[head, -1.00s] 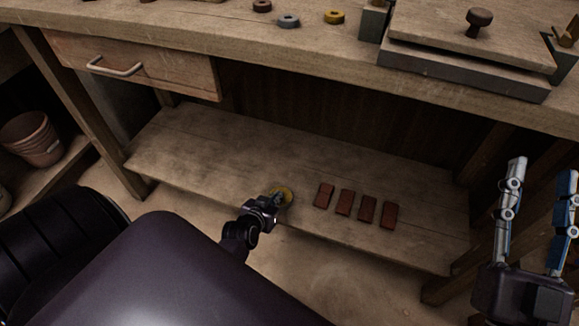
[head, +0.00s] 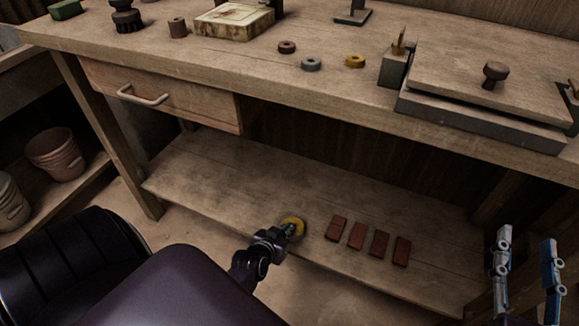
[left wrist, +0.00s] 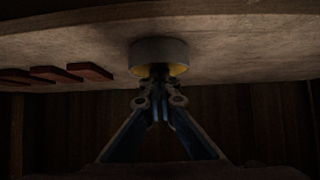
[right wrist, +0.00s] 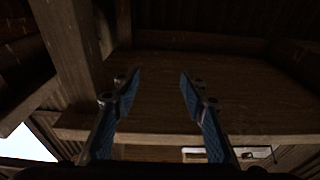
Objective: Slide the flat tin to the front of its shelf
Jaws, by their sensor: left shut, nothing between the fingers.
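The flat tin (head: 296,220) is a low round tin with a yellow top. It sits on the lower shelf (head: 215,185) close to the front edge, left of the brick-red tiles. My left gripper (head: 288,231) is shut and empty, with its fingertips at the tin's top and hiding part of it. The left wrist view shows the tin's grey side (left wrist: 160,50) upside down, with the shut fingertips (left wrist: 160,72) overlapping its yellow face; I cannot tell whether they touch. My right gripper (head: 525,250) is open and empty at the right edge.
Several brick-red tiles (head: 357,236) lie in a row right of the tin. Above is the bench top (head: 215,60) with a drawer (head: 165,95), coloured rings (head: 312,64) and a press (head: 485,100). Pots (head: 55,153) stand at left. The shelf left of the tin is bare.

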